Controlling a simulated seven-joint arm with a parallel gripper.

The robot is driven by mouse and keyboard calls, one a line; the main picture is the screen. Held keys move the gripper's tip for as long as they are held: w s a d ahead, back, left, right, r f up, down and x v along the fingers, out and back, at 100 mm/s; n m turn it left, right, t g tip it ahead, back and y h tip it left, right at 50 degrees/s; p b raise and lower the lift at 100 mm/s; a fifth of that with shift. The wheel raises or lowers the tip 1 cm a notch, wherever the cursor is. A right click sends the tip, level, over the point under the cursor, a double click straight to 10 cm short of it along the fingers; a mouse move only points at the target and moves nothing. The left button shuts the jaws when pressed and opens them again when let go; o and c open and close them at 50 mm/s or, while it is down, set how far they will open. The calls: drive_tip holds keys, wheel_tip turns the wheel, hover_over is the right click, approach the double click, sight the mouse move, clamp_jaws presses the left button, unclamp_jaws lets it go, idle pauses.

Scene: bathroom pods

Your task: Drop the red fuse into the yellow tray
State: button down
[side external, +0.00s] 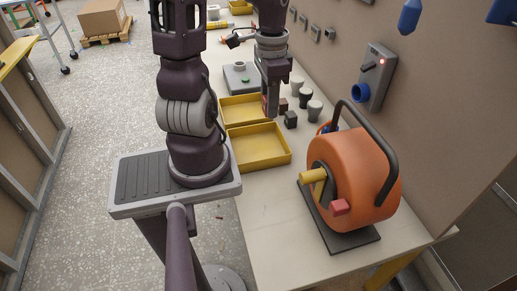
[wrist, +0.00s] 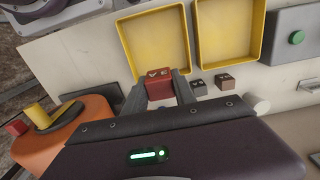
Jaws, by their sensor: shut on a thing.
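The red fuse (wrist: 159,89) sits between the two fingers of my gripper (wrist: 158,95) in the wrist view, and the gripper is shut on it. In the side external view my gripper (side external: 271,108) points down beside the yellow trays, on their wall side; the fuse is hard to make out there. The nearer yellow tray (side external: 263,165) and the farther yellow tray (side external: 262,121) lie side by side on the bench and look empty. They also show in the wrist view, the nearer one on the left (wrist: 155,40) and the other on the right (wrist: 228,40).
A black block (side external: 290,119) and a brownish block (wrist: 225,81) stand near the gripper. Several cups (side external: 314,110) stand by the wall. An orange machine (side external: 345,165) with a tall black handle fills the near end of the bench. A grey box with a green button (side external: 241,78) lies beyond the trays.

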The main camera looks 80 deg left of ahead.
hover_over(268, 148)
wheel_tip(268, 148, down, 10)
drive_tip(key=shift+f, duration=0.1)
idle(0.3)
drive_tip(key=shift+f, duration=0.45)
drive_tip(key=shift+f, duration=0.1)
drive_tip(key=c, duration=1)
unclamp_jaws()
